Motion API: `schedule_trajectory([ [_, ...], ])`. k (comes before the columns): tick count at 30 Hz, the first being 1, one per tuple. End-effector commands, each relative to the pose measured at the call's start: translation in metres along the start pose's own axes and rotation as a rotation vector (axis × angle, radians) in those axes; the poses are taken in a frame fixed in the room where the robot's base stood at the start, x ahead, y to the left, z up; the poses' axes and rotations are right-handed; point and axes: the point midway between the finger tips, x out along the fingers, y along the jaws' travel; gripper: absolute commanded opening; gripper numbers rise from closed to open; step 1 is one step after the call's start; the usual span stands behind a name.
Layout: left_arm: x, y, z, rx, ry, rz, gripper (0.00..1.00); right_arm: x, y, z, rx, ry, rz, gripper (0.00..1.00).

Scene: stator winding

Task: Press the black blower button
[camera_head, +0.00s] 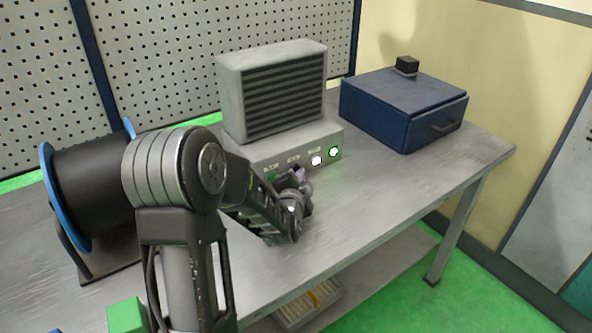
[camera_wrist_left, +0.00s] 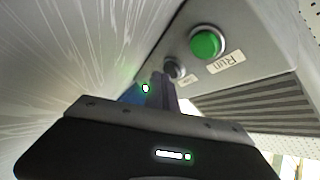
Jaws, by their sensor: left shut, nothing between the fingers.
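The grey blower unit (camera_head: 270,95) stands on the metal table, with a louvred upper box and a lower control panel (camera_head: 240,153). My left gripper (camera_head: 297,174) is shut and empty, its fingertips at the front of that panel. In the left wrist view, the black button (camera_wrist_left: 173,69) shows beside the shut left fingertips (camera_wrist_left: 163,76), which partly cover it. I cannot tell whether they touch it. A green button (camera_wrist_left: 207,43) labelled "Run" sits beside the black one. In the head view my left gripper hides the black button. My right gripper is not in view.
A white light (camera_head: 316,160) and a green-lit light (camera_head: 333,152) are on the panel's right. A blue drawer box (camera_head: 400,105) stands at the table's right. A black spool (camera_head: 92,185) with blue flanges stands at the left. The table (camera_head: 390,195) is clear at front right.

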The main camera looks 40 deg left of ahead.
Motion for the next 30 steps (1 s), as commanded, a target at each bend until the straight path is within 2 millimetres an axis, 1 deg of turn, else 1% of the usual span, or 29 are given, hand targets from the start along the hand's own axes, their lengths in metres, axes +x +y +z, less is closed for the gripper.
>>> schedule_trajectory([
  [18, 0.0054, -0.004, 0.0041, 0.0, 0.0, -0.001, 0.0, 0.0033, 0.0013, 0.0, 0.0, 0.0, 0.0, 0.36],
  [30, 0.0036, -0.0031, 0.003, -0.001, -0.001, -0.001, 0.0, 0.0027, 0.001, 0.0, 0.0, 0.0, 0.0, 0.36],
])
